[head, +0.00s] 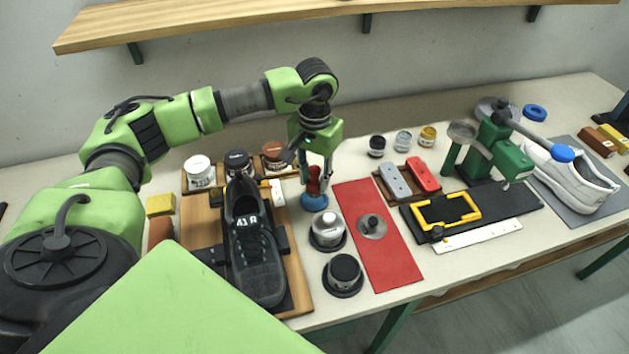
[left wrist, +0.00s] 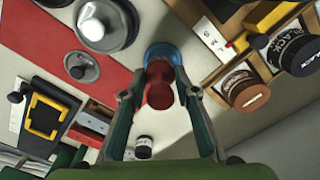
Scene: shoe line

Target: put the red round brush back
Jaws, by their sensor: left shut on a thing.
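The red round brush (head: 314,182) stands upright between the fingers of my left gripper (head: 316,172), right of the wooden shoe stand. In the left wrist view, the red brush (left wrist: 159,84) sits between the two fingertips (left wrist: 157,92), which close on its knobbed handle. A round blue piece (head: 314,201) is directly below the red part and also shows in the left wrist view (left wrist: 163,52). I cannot tell whether the blue piece is part of the brush or a separate dish, nor whether it touches the table. My right gripper is not in view.
A silver-topped pot (head: 327,228) and a black-topped pot (head: 344,270) stand close in front. A red mat (head: 385,262) with a grey knobbed disc (head: 372,226) lies to the right. A black shoe (head: 254,255) and several jars flank the left side.

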